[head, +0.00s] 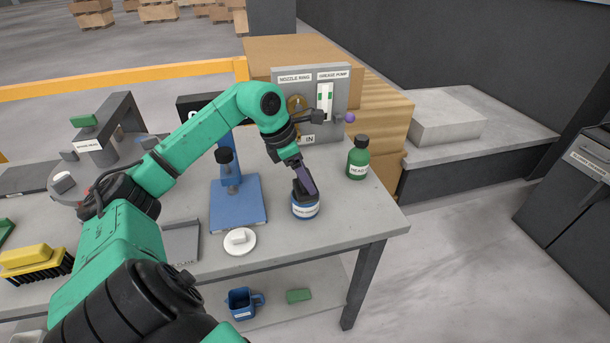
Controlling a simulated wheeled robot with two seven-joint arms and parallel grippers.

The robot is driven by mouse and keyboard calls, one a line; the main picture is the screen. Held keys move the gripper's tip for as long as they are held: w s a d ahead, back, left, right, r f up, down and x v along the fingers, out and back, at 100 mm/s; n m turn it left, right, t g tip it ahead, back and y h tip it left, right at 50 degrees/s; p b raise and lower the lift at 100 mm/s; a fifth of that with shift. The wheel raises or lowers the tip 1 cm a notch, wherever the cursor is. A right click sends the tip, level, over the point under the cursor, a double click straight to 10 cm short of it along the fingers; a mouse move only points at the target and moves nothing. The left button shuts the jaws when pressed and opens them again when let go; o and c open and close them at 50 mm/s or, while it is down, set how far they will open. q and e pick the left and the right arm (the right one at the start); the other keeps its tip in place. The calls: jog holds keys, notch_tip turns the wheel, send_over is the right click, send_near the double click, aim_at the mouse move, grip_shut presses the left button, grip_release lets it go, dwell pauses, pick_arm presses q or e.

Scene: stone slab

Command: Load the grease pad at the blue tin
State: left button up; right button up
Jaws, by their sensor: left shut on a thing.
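The blue tin (306,210) with a white label band stands upright near the right end of the workbench. My left gripper (304,190) points down at the top of the tin and covers much of its mouth. It is shut on a small dark pad, mostly hidden between the fingers, which I take to be the grease pad. The pad is at or just inside the tin's opening; I cannot tell whether it touches the contents. A white round lid-like disc with a knob (239,240) lies on the bench to the left of the tin. My right gripper is not in view.
A green bottle (358,160) stands right of the tin. Behind is a grey panel (335,85) labelled nozzle ring and grease pump. A blue plate with a post (240,208) stands to the left. A yellow brush (28,258) lies far left. A mug (242,303) sits on the lower shelf.

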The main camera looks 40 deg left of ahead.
pick_arm(q)
notch_tip(320, 180, up, 7)
jog(key=p, duration=0.5)
jog(key=shift+p, duration=0.4)
dwell(0.4)
